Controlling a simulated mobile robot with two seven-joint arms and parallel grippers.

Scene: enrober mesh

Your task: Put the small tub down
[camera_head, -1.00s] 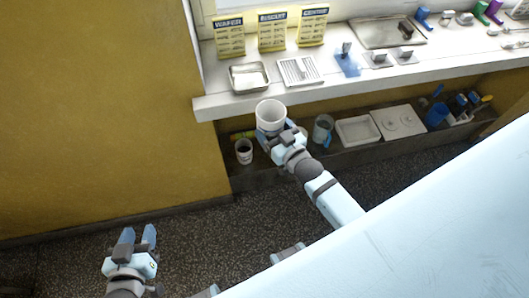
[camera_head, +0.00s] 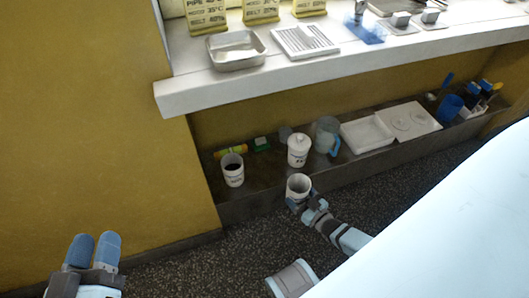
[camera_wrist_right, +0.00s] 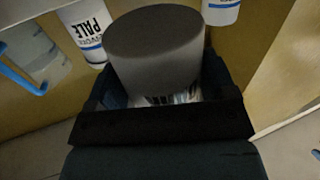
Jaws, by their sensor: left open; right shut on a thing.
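The small tub (camera_head: 298,184) is white and open at the top. My right gripper (camera_head: 304,203) is shut on it and holds it in front of the low dark ledge, above the speckled floor. In the right wrist view the tub (camera_wrist_right: 155,45) sits between the fingers, its side grey in shadow and its print partly hidden by the gripper. My left gripper (camera_head: 94,252) is open and empty at the lower left, far from the tub.
On the low ledge (camera_head: 262,178) stand a tub with dark contents (camera_head: 233,175), a lidded white tub (camera_head: 298,153), a clear jug (camera_head: 326,137) with a blue handle and a white tray (camera_head: 367,134). The white counter (camera_head: 185,93) overhangs behind. Bare ledge shows between the two standing tubs.

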